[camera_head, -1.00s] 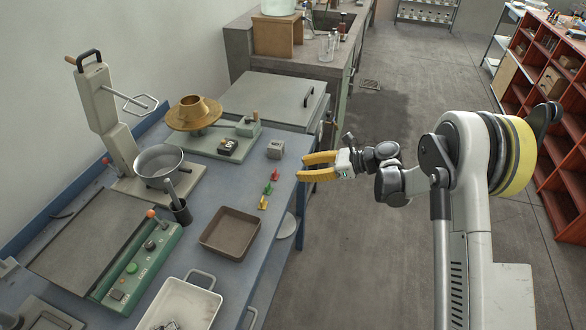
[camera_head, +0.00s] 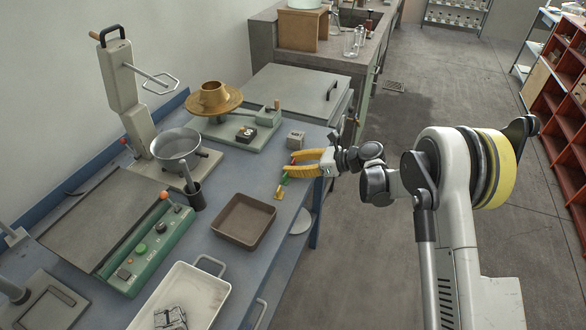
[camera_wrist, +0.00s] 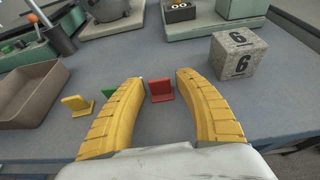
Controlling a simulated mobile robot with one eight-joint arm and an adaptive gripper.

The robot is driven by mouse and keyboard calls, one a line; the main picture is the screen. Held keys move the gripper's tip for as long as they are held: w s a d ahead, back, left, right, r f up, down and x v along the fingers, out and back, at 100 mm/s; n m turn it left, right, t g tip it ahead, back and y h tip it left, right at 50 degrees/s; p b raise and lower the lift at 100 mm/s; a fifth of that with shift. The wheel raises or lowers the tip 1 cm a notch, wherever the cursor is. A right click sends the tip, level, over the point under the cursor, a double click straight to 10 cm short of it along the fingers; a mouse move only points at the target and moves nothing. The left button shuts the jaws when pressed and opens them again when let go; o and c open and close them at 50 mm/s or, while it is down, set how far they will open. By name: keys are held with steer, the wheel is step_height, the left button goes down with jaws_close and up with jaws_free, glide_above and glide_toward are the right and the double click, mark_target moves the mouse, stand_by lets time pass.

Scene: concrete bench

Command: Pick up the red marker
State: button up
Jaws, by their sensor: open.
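The red marker (camera_wrist: 161,90) is a small upright plate on a foot, standing on the blue-grey bench (camera_wrist: 150,55). In the wrist view it stands between the tips of my gripper's yellow fingers (camera_wrist: 159,78), a little nearer the left one, with a gap on its right. My gripper (camera_head: 288,163) is open and empty, over the bench's right edge in the head view. The fingers mostly hide the red marker there. A green marker (camera_wrist: 108,91) is just outside the left finger, partly covered by it. A yellow marker (camera_wrist: 77,105) stands further left.
A grey cube marked 6 (camera_wrist: 237,58) stands close to the right finger. A brown tray (camera_head: 243,220) lies left of the markers. A brass-topped device (camera_head: 214,99) is behind. Open floor is right of the bench.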

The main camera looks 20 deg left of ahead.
steer(key=c, duration=0.6)
steer(key=shift+c, duration=0.2)
steer(key=shift+r, duration=0.1)
